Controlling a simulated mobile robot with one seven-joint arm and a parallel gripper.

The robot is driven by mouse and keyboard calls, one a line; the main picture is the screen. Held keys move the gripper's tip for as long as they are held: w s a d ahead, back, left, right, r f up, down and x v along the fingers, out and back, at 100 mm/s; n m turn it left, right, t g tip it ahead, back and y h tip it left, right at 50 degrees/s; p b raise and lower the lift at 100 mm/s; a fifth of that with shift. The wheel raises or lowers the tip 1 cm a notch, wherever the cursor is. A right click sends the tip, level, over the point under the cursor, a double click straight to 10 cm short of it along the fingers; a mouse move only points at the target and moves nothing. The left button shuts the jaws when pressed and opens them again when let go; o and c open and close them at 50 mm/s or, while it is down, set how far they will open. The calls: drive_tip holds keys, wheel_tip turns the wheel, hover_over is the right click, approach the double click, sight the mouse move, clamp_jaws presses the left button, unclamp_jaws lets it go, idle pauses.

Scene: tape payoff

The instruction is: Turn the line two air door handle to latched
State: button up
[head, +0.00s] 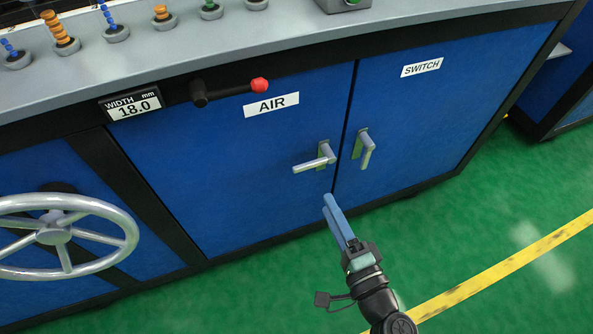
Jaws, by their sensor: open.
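The blue door labelled AIR (250,165) is closed flush in the cabinet front. Its silver lever handle (312,163) sits near the door's right edge and points left, roughly horizontal, from a small backplate. My gripper (332,205) is below and slightly right of this handle, apart from it, with its blue fingers pointing up toward the cabinet. It is open, seen nearly edge-on, and holds nothing visible. No line number shows on the door.
The SWITCH door (430,110) on the right has its own handle (364,148) pointing down, close to the AIR handle. A handwheel (60,235) stands at left. A red-knobbed lever (232,90) and a width display (131,104) sit above. Green floor (480,235) is clear at right.

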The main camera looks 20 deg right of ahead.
sight(309, 168)
drive_tip(key=shift+m, duration=0.3)
drive_tip(key=w, duration=0.4)
drive_tip(key=w+b, duration=0.1)
drive_tip(key=w, duration=0.3)
drive_tip(key=w+b, duration=0.1)
drive_tip(key=w, duration=0.3)
drive_tip(key=shift+w+a+f, duration=0.2)
drive_tip(key=shift+w+f, duration=0.1)
drive_tip(key=shift+f, duration=0.1)
drive_tip(key=shift+c, duration=0.2)
clamp_jaws()
idle(0.4)
